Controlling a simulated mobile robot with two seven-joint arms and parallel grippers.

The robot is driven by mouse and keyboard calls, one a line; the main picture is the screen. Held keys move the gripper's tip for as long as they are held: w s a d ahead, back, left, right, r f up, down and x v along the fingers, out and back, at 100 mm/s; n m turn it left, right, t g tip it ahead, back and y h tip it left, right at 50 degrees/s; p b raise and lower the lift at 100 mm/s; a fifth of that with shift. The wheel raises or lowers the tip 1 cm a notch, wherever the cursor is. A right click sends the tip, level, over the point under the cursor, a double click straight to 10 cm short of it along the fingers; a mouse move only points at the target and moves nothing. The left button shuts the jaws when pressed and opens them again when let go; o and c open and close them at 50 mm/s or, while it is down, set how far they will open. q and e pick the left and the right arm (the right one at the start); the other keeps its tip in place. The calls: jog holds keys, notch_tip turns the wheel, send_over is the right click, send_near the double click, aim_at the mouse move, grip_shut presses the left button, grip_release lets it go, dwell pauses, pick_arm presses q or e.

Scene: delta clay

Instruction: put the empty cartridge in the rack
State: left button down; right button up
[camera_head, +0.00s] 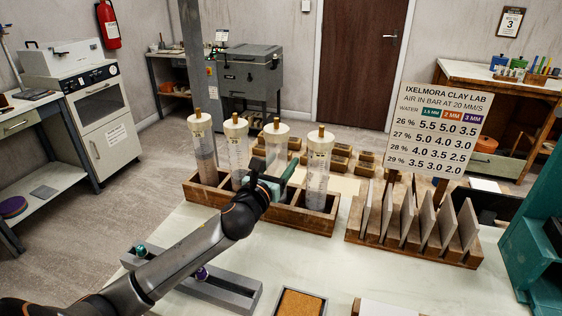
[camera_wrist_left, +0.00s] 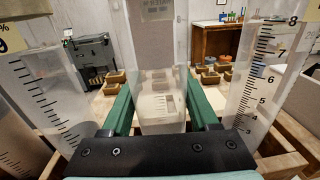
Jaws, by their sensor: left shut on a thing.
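My left gripper (camera_head: 273,179) is shut on a clear cartridge with a cream cap (camera_head: 276,128). In the left wrist view, the green fingers stand either side of this upright, see-through cartridge (camera_wrist_left: 160,55), which has a pale band near its lower end. It is at the third place of the wooden rack (camera_head: 305,219), between neighbouring cartridges. My gripper hides its lower end in the head view, so I cannot tell whether it rests on the rack floor. My right gripper is not in view.
Other capped cartridges stand in the rack: a brownish one (camera_head: 204,150), a clear one (camera_head: 238,152) and one at the right end (camera_head: 317,180). A wooden holder of upright slabs (camera_head: 412,243) is right of the rack. A grey stand (camera_head: 225,290) lies in front.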

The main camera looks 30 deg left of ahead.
pick_arm(q)
jog(key=shift+f, duration=0.1)
dwell(0.5)
jog(key=shift+c, duration=0.3)
grip_release()
jog(key=shift+s, duration=0.1)
jog(key=s+d, duration=0.2)
jog(key=s, duration=1)
jog(key=shift+b, duration=0.35)
jog(key=shift+s+d, duration=0.1)
jog(key=shift+s, duration=0.05)
